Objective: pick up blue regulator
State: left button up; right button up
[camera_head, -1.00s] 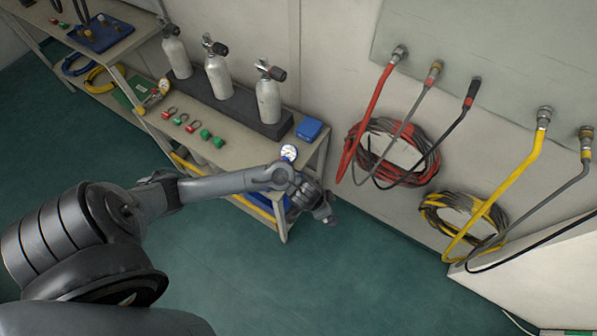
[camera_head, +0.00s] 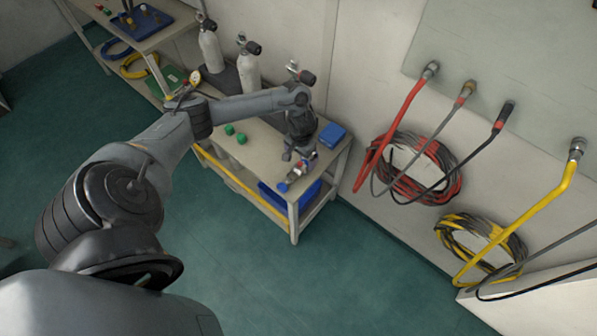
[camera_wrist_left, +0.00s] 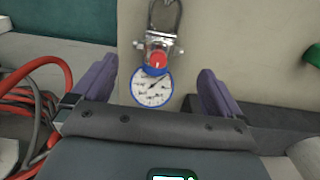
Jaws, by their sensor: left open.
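The blue regulator (camera_wrist_left: 157,62) has a white-faced dial with a blue rim, a red knob and a metal clamp loop. In the left wrist view it lies on the beige bench top, between my left gripper's fingers and ahead of them, slightly left of centre. In the head view the regulator (camera_head: 296,173) is at the bench's near right corner, partly hidden by my gripper. My left gripper (camera_head: 298,156) is open, pointing down over it; the left wrist view shows its two purple fingers (camera_wrist_left: 155,84) apart. No grip on the regulator shows. My right gripper is not in view.
The bench (camera_head: 262,157) also holds grey cylinders (camera_head: 211,50), green fittings (camera_head: 235,134) and a blue box (camera_head: 332,135) close to my gripper's right. Red and grey hoses (camera_head: 412,165) hang on the wall to the right. The floor in front is clear.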

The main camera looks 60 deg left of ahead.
aim_at(301, 162)
pick_arm(q)
jog(key=shift+w+d+f+b, duration=0.1)
jog(key=shift+f+b, duration=0.5)
jog(key=shift+f, duration=0.85)
jog(key=shift+w+f+b, duration=0.1)
jog(key=shift+f+b, duration=0.5)
jog(key=shift+f, duration=0.8)
jog(key=shift+r, duration=0.1)
jog(key=c, duration=1.7)
